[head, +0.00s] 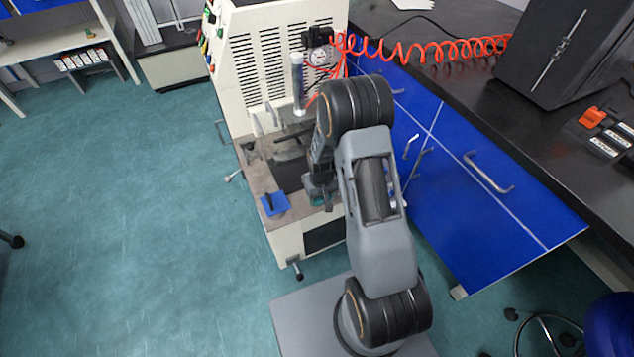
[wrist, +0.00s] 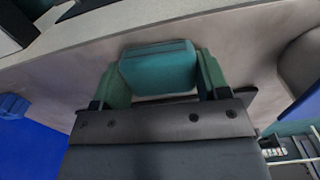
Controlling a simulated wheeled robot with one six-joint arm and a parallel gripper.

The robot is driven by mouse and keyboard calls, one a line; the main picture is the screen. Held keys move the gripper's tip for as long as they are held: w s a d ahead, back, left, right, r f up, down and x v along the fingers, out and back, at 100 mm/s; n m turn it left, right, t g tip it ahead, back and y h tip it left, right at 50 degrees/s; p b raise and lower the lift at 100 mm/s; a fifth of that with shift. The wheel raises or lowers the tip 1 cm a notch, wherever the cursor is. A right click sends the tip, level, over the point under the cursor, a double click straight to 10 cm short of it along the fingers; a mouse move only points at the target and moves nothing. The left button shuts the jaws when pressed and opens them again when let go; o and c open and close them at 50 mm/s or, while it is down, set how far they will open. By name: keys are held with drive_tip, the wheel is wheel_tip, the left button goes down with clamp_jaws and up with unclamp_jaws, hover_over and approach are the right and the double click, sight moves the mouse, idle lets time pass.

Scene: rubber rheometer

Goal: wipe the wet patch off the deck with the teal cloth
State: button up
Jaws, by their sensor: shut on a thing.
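The teal cloth (wrist: 158,66) is a folded block between the two green fingers of my gripper (wrist: 160,78) in the wrist view. The gripper is shut on it. The pale grey-brown deck (wrist: 60,75) lies behind and around the cloth; I cannot tell whether the cloth touches it. In the head view, my gripper (head: 319,194) is low over the right part of the machine's deck (head: 254,176), and my arm hides much of that side. I cannot make out the wet patch in either view.
A blue square item (head: 274,204) lies on the deck's front left corner. The beige vented machine cabinet (head: 268,60) rises behind the deck. A coiled orange hose (head: 430,50) runs to the black bench (head: 455,80). Blue drawers (head: 470,185) stand close on the right.

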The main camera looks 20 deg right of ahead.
drive_tip(key=shift+a, duration=0.45)
wheel_tip(320, 180, up, 8)
drive_tip(key=p, duration=0.5)
drive_tip(key=shift+p, duration=0.4)
drive_tip(key=b, duration=0.2)
drive_tip(key=shift+f+b, duration=0.35)
drive_tip(key=shift+b, duration=0.7)
drive_tip(key=shift+r+b, duration=0.1)
drive_tip(key=shift+b, duration=0.75)
